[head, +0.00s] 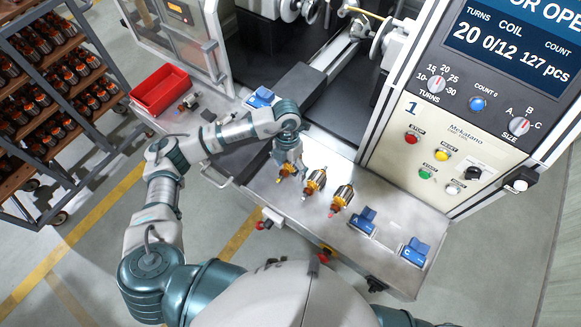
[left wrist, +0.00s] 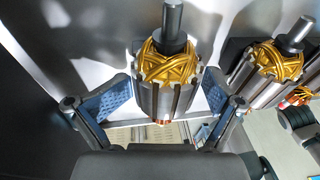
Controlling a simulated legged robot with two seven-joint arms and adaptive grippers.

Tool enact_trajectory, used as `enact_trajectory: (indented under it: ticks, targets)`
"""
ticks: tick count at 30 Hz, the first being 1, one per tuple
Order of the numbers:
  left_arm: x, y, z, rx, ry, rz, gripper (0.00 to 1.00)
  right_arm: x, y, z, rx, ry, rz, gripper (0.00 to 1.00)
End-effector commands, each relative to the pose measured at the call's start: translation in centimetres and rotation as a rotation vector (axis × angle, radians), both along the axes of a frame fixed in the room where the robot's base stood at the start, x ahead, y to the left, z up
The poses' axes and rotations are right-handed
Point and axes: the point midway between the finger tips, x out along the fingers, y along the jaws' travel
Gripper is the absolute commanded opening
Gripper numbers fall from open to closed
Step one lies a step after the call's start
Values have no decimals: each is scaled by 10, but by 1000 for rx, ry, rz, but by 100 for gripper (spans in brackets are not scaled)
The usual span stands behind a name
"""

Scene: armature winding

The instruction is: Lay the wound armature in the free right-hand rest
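A wound armature (left wrist: 167,80) with gold windings, a slotted steel body and a dark shaft stands between the two blue-padded fingers of my left gripper (left wrist: 165,100). The fingers are spread on either side of it, with a gap at the left pad. In the head view, my left gripper (head: 288,163) points down over this armature (head: 284,173), which it partly hides. Two similar armatures, one in the middle (head: 314,182) and one on the right (head: 341,197), lie beside it on the bench. Blue rests marked A (head: 364,221) and C (head: 415,251) look empty. My right gripper is out of view.
The steel bench (head: 325,225) runs below the machine panel (head: 450,130). A red bin (head: 161,89) and another blue block (head: 261,97) are at the upper left. A rack of armatures (head: 55,70) stands at the far left. Bench surface between armatures and front edge is clear.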

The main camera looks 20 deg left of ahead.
Motion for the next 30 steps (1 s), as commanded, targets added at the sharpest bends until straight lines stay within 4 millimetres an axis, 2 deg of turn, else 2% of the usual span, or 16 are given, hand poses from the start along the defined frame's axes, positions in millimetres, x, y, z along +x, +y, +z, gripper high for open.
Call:
enact_trajectory:
  ticks: [15,20,23,30]
  targets:
    - [1,-4,5,-5,-9,-3,100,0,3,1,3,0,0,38]
    - [1,-4,9,-6,-10,-3,100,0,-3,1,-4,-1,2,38]
    - [1,-4,23,-6,-12,-3,100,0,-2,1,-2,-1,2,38]
    - [2,-4,72,-6,-12,-4,100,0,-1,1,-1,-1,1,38]
